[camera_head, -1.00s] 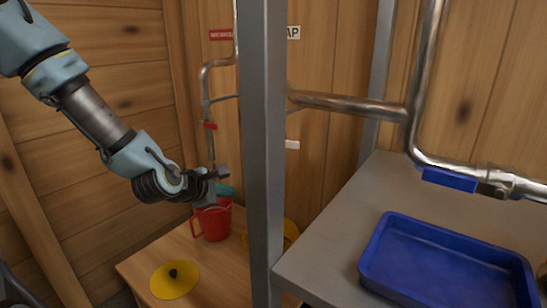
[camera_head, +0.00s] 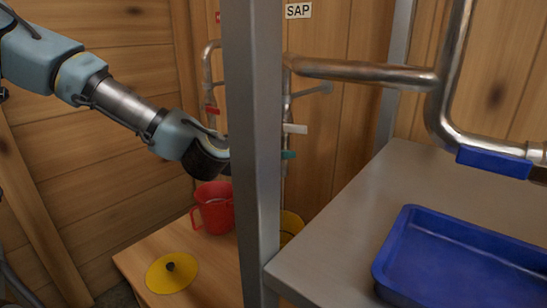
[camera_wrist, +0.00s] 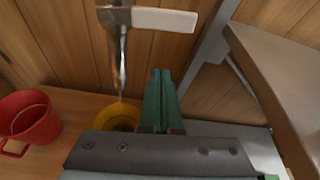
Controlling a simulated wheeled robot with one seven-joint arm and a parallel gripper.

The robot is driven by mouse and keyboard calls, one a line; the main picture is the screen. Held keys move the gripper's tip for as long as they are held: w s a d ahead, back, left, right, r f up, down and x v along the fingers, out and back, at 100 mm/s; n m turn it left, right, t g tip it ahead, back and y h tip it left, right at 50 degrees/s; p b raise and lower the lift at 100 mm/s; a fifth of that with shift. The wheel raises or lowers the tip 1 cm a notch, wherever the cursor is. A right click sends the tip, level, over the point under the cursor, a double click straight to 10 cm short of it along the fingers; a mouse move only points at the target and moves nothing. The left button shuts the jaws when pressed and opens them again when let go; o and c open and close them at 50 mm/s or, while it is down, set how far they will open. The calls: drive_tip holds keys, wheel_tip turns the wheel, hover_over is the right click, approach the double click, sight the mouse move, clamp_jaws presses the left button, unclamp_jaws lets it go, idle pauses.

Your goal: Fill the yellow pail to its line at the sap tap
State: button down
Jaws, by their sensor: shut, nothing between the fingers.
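The yellow pail (camera_head: 291,226) stands under the sap tap, mostly hidden by the post in the head view. Its rim also shows in the wrist view (camera_wrist: 127,112). The sap tap's white handle (camera_head: 295,129) sticks out to the right; it also shows in the wrist view (camera_wrist: 165,19). The spout (camera_wrist: 119,58) points down over the pail, with a thin pale streak below it; I cannot tell if it is flowing sap. The fill line and level are hidden. My gripper (camera_head: 288,155), with teal fingertips, is shut and empty, just below the handle and apart from it.
A grey post (camera_head: 252,150) blocks the head view. A red pail (camera_head: 214,209) and a yellow lid (camera_head: 172,273) with a black knob are on the low wooden bench (camera_head: 215,270). A grey counter (camera_head: 335,240) with a blue tray (camera_head: 455,255) stands at right.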

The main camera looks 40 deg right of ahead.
sight(288, 128)
drive_tip(key=d+r, duration=0.1)
drive_tip(key=d+r+p, duration=0.1)
drive_tip(key=r, duration=0.1)
drive_tip(key=shift+w+r, duration=0.1)
drive_tip(key=shift+w, duration=0.3)
drive_tip(key=shift+d, duration=0.2)
